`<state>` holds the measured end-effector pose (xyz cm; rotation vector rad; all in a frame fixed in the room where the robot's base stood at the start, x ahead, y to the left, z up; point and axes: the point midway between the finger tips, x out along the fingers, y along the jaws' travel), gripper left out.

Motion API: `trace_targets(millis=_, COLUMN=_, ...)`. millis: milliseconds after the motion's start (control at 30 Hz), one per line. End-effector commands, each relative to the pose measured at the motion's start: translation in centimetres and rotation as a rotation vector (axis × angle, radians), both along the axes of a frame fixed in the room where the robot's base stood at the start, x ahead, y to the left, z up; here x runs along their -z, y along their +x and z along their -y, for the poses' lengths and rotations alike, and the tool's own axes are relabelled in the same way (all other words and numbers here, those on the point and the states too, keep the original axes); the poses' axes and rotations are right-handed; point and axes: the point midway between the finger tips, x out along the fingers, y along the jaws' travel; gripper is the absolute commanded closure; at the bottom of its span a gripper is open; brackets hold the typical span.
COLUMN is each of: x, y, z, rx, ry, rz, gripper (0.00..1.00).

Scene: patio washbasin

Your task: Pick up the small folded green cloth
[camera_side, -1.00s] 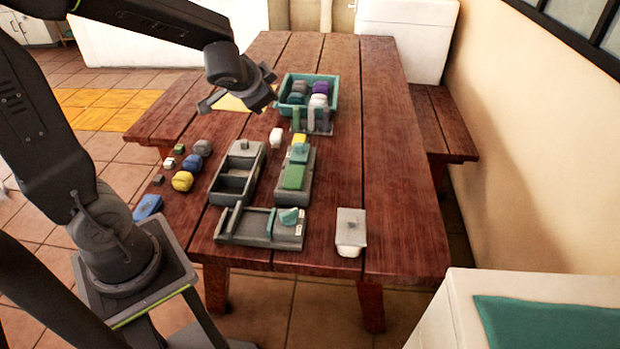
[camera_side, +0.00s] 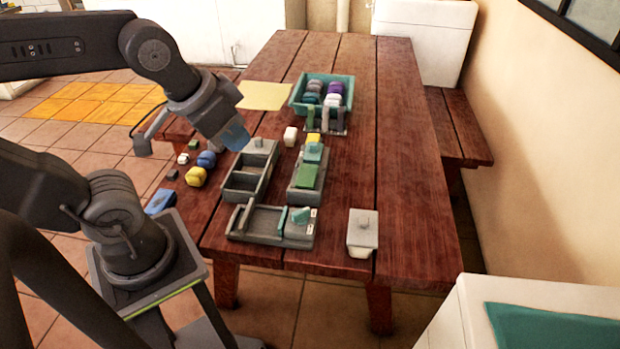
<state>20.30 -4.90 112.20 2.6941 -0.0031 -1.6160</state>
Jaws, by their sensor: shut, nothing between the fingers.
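A small flat green piece (camera_side: 307,177), which looks like the folded green cloth, lies in the narrow grey tray (camera_side: 294,194) at the middle of the table. A teal piece (camera_side: 313,153) sits just behind it. Another small teal-green piece (camera_side: 301,215) is in the front grey tray (camera_side: 262,236). My gripper (camera_side: 236,135) is shut and holds nothing. It points down and right, with a bluish tip, above the left part of the table, left of and behind the green piece, apart from it. The fingers are hard to make out.
A grey compartment tray (camera_side: 238,180) stands between my gripper and the green piece. A teal bin (camera_side: 350,90) with several rolled items is at the back. A white lidded box (camera_side: 362,240) stands front right. Several small items, one yellow (camera_side: 196,177), lie left. The table's right side is clear.

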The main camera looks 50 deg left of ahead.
Motion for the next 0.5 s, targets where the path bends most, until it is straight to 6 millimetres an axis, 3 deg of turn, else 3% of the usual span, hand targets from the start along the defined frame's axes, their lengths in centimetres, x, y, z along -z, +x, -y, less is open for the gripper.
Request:
trace_targets(millis=367, x=-0.02, y=0.04, z=-0.04, rx=-0.002, ry=0.001, rz=0.001, gripper=0.99)
trace_targets(millis=500, x=-0.02, y=0.04, z=-0.04, rx=-0.002, ry=0.001, rz=0.001, gripper=0.86)
